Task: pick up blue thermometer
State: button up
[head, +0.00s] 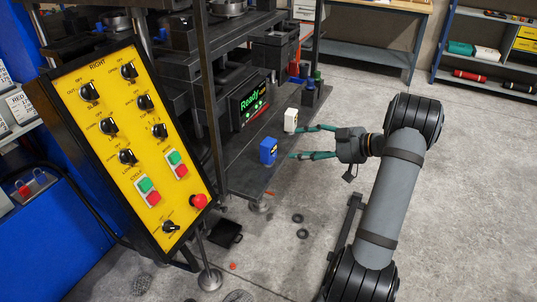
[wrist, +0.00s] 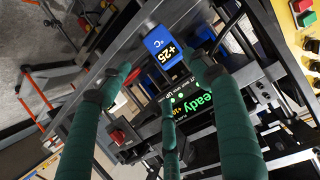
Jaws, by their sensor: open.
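The blue thermometer (head: 268,150) stands near the front edge of the dark press shelf (head: 246,178). In the wrist view the blue thermometer (wrist: 160,46) shows a "+25" reading, top centre, beyond my fingertips. My gripper (head: 297,142) has green fingers spread apart and pointing left toward the shelf. In the head view the fingertips are just right of the thermometer, with no visible hold on it. In the wrist view my gripper (wrist: 158,78) shows three fingers with nothing between them. Whether any fingertip touches the thermometer cannot be told.
A white device (head: 291,120) stands on the shelf just behind the blue thermometer, near the upper finger. A "Ready" screen (head: 250,104) and small coloured-top items (head: 309,92) are further back. The yellow control panel (head: 128,140) is at left. Floor at right is open.

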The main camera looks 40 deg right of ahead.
aim_at(276, 149)
jog(key=x, duration=1)
jog(key=shift+w+a+f, duration=0.1)
jog(key=shift+a+f, duration=0.1)
jog(key=shift+f, duration=0.15)
jog(key=shift+c, duration=0.7)
jog(key=c, duration=0.9)
jog(key=shift+c, duration=0.3)
jog(key=shift+r, duration=0.2)
